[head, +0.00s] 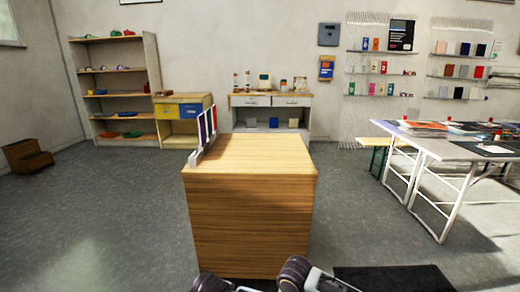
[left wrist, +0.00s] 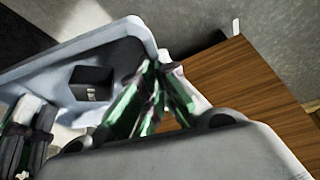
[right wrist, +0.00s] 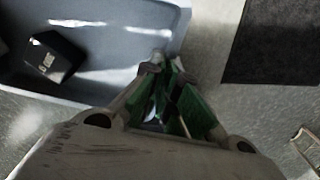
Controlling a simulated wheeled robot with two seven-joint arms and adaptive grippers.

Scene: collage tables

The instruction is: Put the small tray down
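The small tray (left wrist: 118,58) is a grey-blue shallow tray with a raised rim. A black box (left wrist: 91,84) lies in it. The tray (right wrist: 108,62) and black box (right wrist: 56,56) also show in the right wrist view. My left gripper (left wrist: 156,68) has its fingers closed together at the tray's rim. My right gripper (right wrist: 165,66) is closed at another part of the rim. The fingers hide the exact contact. The head view does not show the tray or the fingertips; only parts of my arms show at its bottom edge.
A wooden table (head: 250,225) stands straight ahead, its top mostly bare, with upright panels (head: 203,133) along its left edge. A white table (head: 450,150) with papers stands right. Shelves (head: 120,90) and a cabinet (head: 270,112) are behind. A dark mat (head: 395,279) lies on the floor.

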